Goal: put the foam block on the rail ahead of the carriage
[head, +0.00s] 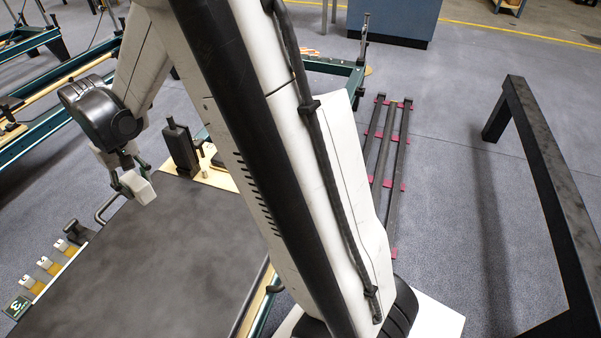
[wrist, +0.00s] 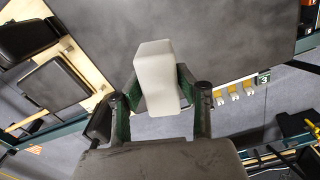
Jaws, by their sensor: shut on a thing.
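A white foam block (head: 140,188) is held in my gripper (head: 131,176), at the left of the head view. In the wrist view the pale block (wrist: 156,75) stands out between the two green fingers of my gripper (wrist: 158,92), which are shut on it. The block appears raised above the far left edge of the carriage (head: 150,260), a wide dark padded bed, with no contact visible. The carriage (wrist: 225,30) also fills the top of the wrist view. A rail (head: 252,314) shows partly at the carriage's right side; my arm hides much of that side.
A black shoulder rest (head: 181,148) stands on a wooden strip behind the carriage. White and yellow tags (head: 48,265) and a number 3 sign (head: 17,306) line its left edge. Another reformer frame (head: 50,85) stands further left. A dark metal frame (head: 545,165) stands right.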

